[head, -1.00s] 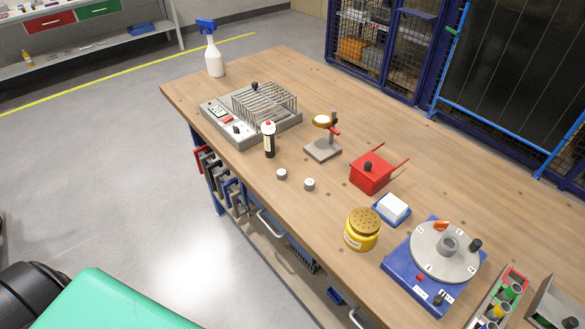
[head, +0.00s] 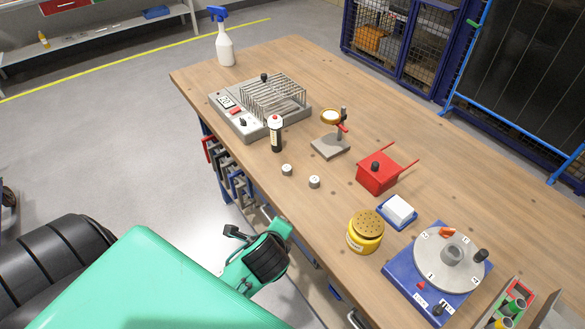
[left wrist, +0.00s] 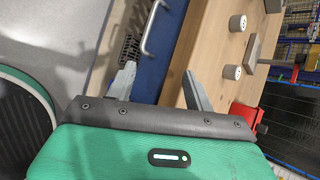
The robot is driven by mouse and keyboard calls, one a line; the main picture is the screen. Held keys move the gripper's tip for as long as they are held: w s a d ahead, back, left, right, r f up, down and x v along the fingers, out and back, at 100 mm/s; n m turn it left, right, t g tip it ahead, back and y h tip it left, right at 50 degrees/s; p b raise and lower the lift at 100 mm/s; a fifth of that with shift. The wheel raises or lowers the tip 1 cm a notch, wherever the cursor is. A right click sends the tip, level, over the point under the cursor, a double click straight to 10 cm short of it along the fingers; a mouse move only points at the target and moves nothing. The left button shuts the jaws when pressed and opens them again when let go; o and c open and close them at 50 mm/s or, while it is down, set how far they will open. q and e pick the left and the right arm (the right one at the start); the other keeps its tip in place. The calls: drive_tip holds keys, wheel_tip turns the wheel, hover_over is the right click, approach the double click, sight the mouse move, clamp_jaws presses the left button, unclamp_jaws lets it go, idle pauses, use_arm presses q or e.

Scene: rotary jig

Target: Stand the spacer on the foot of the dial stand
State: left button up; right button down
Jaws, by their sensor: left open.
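Two small pale grey cylinders that look alike, the nearer-left one (head: 287,170) and the other (head: 314,182), stand on the bench; I cannot tell which is the spacer. The dial stand has a flat grey foot (head: 326,149), a post and a gold-rimmed dial (head: 331,117); the foot's top looks bare. In the left wrist view, both cylinders (left wrist: 232,72) (left wrist: 237,22) and the foot (left wrist: 252,52) lie to the right of my left gripper (left wrist: 159,73). That gripper is open and empty, at the bench's front edge, apart from the cylinders. My right gripper is out of view.
A black-and-white bottle (head: 276,138) and a grey rack unit (head: 240,121) stand left of the dial stand. A red box (head: 376,178), yellow pot (head: 364,238) and blue dial jig (head: 405,276) stand to the right. Bench space before the cylinders is clear.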

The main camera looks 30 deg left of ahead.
use_arm(q)
drive_tip(key=w+r+m+t, duration=0.1)
drive_tip(key=w+r+m, duration=0.1)
drive_tip(key=m, duration=0.1)
drive_tip(key=w+a+r+m+t+y, duration=0.1)
drive_tip(key=w+r+m, duration=0.1)
drive_tip(key=m, duration=0.1)
drive_tip(key=w+r+m+t+y, duration=0.1)
drive_tip(key=w+r+m, duration=0.1)
drive_tip(key=m, duration=0.2)
drive_tip(key=shift+w+a+r, duration=0.15)
drive_tip(key=shift+w+a, duration=0.1)
drive_tip(key=shift+w+r+m+t+y, duration=0.3)
drive_tip(key=shift+w+r+m, duration=0.1)
drive_tip(key=shift+m, duration=0.2)
approach(287, 170)
drive_tip(key=p+x, duration=0.1)
drive_tip(key=x, duration=0.4)
drive_tip(key=shift+w+a, duration=0.1)
drive_tip(key=shift+a, duration=0.1)
drive_tip(key=x, duration=0.4)
drive_tip(key=shift+w, duration=0.1)
drive_tip(key=shift+d, duration=0.1)
drive_tip(key=shift+c, duration=0.2)
clamp_jaws()
